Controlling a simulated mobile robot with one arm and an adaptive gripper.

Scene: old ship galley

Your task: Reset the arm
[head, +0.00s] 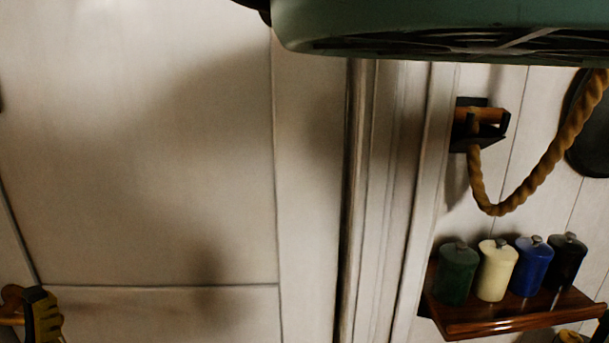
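My gripper does not show in the head view, and I see no part of my arm that I can be sure of. Whether it is open or shut, and where it is, is hidden from me. The view is filled mostly by a pale panelled wall (150,150).
A green vented body (430,32) hangs across the top right. A thick rope (535,178) droops from a wall bracket (480,122). Below, a wooden shelf (510,318) bears several lidded canisters (497,270). A dark, yellowish ribbed thing (42,316) is cut off at lower left.

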